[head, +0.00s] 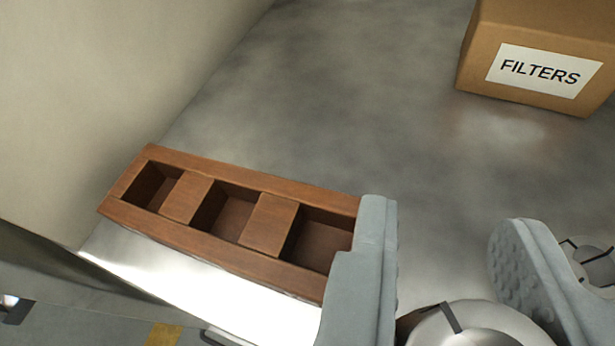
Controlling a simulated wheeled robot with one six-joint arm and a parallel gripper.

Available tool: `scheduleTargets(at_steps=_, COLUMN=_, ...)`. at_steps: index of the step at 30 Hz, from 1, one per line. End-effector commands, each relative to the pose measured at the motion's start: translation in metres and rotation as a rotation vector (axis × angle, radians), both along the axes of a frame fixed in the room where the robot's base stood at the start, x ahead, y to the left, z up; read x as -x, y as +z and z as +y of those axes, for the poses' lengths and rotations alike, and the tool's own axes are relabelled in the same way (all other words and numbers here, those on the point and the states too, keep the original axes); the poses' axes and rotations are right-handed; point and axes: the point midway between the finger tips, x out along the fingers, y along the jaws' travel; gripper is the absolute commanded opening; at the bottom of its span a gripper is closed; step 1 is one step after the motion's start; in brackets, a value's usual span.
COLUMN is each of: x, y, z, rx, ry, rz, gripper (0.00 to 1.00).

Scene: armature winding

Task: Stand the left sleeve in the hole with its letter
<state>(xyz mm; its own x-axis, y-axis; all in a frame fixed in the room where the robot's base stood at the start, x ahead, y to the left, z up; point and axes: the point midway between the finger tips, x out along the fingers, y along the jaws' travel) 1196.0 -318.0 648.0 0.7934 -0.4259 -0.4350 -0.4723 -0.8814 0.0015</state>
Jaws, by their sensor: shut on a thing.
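My gripper (445,230) shows at the lower right, with one grey finger on each side. It is shut on a pale round thing (480,328), seemingly a sleeve, of which only the top part shows at the bottom edge. A dark line marks it; I cannot read a letter. Another pale round thing (599,264) with dark marks is partly hidden behind the right finger. A brown wooden block (228,255) with three square holes lies left of the gripper. Its right end is hidden behind the left finger. The holes look empty, and no letters can be seen on it.
A cardboard box (545,40) labelled FILTERS stands at the upper right. A pale wall or panel (90,90) rises at the left, close to the block. The grey surface (330,90) behind the block is clear. A bright edge runs in front of the block.

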Motion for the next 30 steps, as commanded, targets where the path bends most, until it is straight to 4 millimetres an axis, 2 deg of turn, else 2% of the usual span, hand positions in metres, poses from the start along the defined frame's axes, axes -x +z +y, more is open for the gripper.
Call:
scheduleTargets(at_steps=6, x=-0.032, y=0.012, z=0.005, rx=-0.001, ry=0.03, rz=-0.003, gripper=0.04)
scheduleTargets(at_steps=15, x=-0.06, y=0.024, z=0.014, rx=0.0, ry=0.071, rz=-0.001, gripper=0.04)
scheduleTargets(at_steps=25, x=-0.074, y=0.032, z=0.019, rx=0.002, ry=0.097, rz=0.0, gripper=0.04)
scheduleTargets(at_steps=30, x=-0.075, y=0.02, z=0.019, rx=0.003, ry=0.099, rz=0.004, gripper=0.04)
